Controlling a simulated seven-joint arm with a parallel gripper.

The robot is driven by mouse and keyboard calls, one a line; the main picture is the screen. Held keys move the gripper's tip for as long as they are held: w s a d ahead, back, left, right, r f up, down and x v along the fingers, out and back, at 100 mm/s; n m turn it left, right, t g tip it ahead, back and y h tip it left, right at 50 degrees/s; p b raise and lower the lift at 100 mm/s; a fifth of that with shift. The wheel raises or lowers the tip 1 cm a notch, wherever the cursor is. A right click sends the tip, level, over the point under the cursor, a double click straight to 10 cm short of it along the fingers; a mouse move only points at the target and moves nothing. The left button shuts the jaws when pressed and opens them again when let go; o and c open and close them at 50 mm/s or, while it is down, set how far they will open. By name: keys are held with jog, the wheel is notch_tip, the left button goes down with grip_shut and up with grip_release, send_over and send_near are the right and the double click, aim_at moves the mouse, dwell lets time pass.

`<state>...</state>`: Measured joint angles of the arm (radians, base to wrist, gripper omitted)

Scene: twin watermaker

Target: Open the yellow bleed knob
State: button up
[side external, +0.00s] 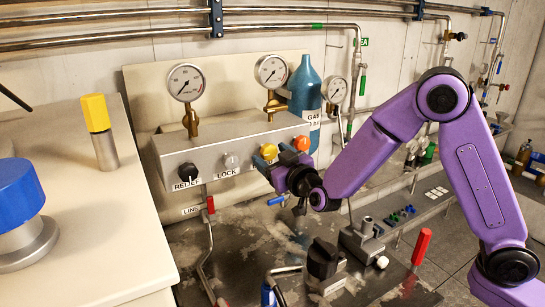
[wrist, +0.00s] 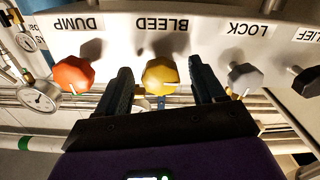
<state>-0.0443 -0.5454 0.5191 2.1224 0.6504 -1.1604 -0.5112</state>
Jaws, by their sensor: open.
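The yellow bleed knob (wrist: 160,76) sits on the front of the manifold box under the label BLEED, which appears upside down in the wrist view. In the side external view the yellow knob (side external: 268,153) shows just above my gripper (side external: 272,170). In the wrist view my gripper (wrist: 166,84) is open, with one dark finger on each side of the yellow knob. A gap shows between the knob and each finger; I cannot tell how deep the fingertips reach beside it.
The orange dump knob (wrist: 73,75) and the white lock knob (wrist: 244,78) flank the fingers closely. A black relief knob (side external: 188,178) is at the box's left end. Gauges (side external: 186,83) stand above the box. A red-handled lever (side external: 210,204) hangs below it.

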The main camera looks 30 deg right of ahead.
jog(key=shift+w, duration=0.1)
jog(key=shift+c, duration=0.4)
jog(key=c, duration=1)
jog(key=o, duration=1.1)
jog(key=shift+s, duration=8.7)
